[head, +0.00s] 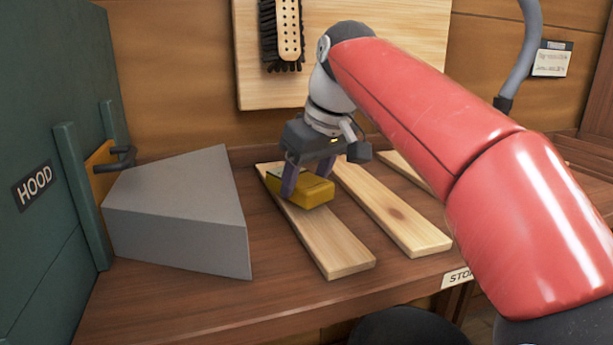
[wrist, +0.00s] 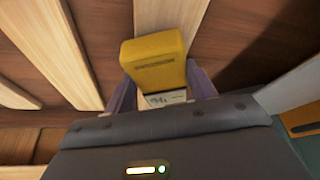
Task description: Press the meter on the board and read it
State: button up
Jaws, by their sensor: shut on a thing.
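A yellow meter (head: 310,190) is between the fingers of my gripper (head: 305,178), which is shut on it. In the head view the meter is at the left board (head: 325,240), a pale wooden plank lying on the bench; I cannot tell whether it touches the wood. In the wrist view the meter (wrist: 155,62) sticks out beyond the two purple-grey fingers. A small pale display (wrist: 160,98) with dark marks shows on it near my gripper, too small and partly hidden to read. The meter's underside is hidden.
More planks (head: 392,208) lie to the right on the brown bench (head: 190,300). A grey wedge-shaped block (head: 180,215) stands at left, near the green panel marked HOOD (head: 45,190). A brush (head: 283,30) hangs on the back board. The bench front is clear.

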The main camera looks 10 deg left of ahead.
aim_at(306, 180)
jog(key=shift+f, duration=0.7)
dwell(2.1)
notch_tip(306, 180, up, 4)
jog(key=p, duration=0.3)
jog(key=shift+f, duration=0.25)
jog(key=shift+r, duration=2.45)
